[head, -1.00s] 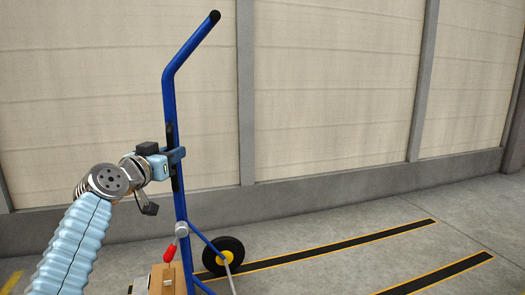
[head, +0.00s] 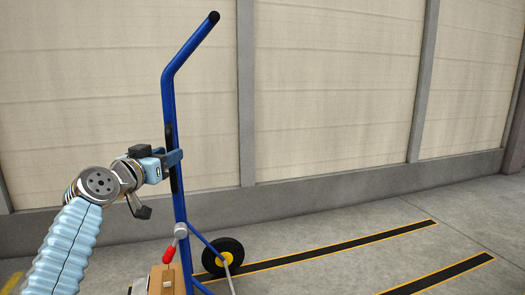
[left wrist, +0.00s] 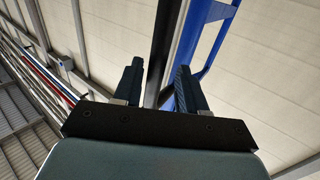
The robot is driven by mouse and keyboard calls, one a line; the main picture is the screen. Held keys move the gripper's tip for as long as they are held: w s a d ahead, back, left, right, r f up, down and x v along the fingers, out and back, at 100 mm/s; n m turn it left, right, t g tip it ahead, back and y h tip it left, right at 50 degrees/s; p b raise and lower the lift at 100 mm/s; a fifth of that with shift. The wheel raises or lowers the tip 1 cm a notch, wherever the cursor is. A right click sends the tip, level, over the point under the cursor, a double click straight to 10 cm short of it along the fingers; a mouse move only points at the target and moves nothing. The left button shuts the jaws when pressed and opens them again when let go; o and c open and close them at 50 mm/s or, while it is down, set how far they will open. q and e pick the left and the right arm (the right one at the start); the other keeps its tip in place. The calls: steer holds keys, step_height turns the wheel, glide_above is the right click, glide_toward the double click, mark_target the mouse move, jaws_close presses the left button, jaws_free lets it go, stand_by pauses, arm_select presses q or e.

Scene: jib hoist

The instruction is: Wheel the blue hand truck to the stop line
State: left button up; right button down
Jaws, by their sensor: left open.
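The blue hand truck (head: 181,205) stands upright left of centre in the head view, its bent handle rising to a black end cap. A black wheel with a yellow hub (head: 226,257) shows at its base. My left gripper (head: 176,158) is open at the black grip section of the truck's upright. In the left wrist view its open fingers (left wrist: 160,88) have a dark bar between them, and blue truck tubing (left wrist: 203,45) shows behind the right finger. I cannot tell whether the fingers touch the truck. My right gripper is out of view.
Two black floor strips with yellow edges, a longer one (head: 350,243) and a nearer one (head: 440,274), lie to the right; I cannot tell which is the stop line. A brown box (head: 160,284) and red-knobbed lever (head: 168,256) are low near the truck. A panelled wall (head: 330,90) stands behind.

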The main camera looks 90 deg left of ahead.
arm_select(q)
steer(key=v, duration=1.2)
steer(key=shift+d, duration=0.3)
steer(key=shift+s, duration=0.15)
